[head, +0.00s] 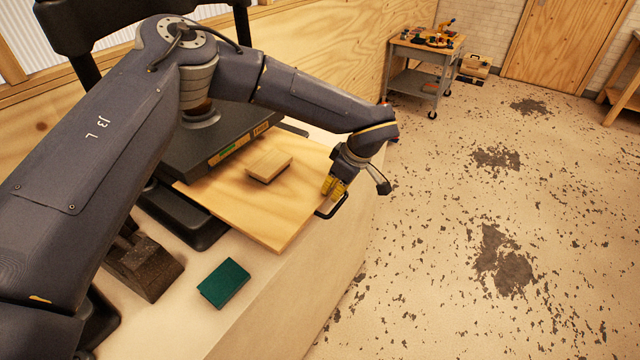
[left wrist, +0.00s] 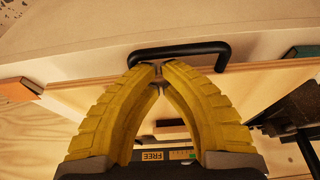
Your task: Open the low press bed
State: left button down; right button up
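The low press bed (head: 240,205) is a flat pale wooden board reaching out from under the dark press (head: 205,150). A black bar handle (head: 333,208) is on its front right edge. The handle also shows in the left wrist view (left wrist: 180,50), just past my fingertips. My left gripper (head: 333,187) points down at the handle. Its yellow fingers (left wrist: 158,67) meet at the tips, close beside the bar and apparently inside the loop, with nothing seen held between them. Contact with the bar cannot be told. My right gripper is not in view.
A small wooden block (head: 268,166) lies on the board. A teal block (head: 223,282) and a dark metal block (head: 145,265) are on the bench at lower left. The bench edge drops to open floor at right. A tool cart (head: 425,65) stands far back.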

pick_arm(q)
jog(key=shift+s+d, duration=0.3)
jog(key=shift+d, duration=0.25)
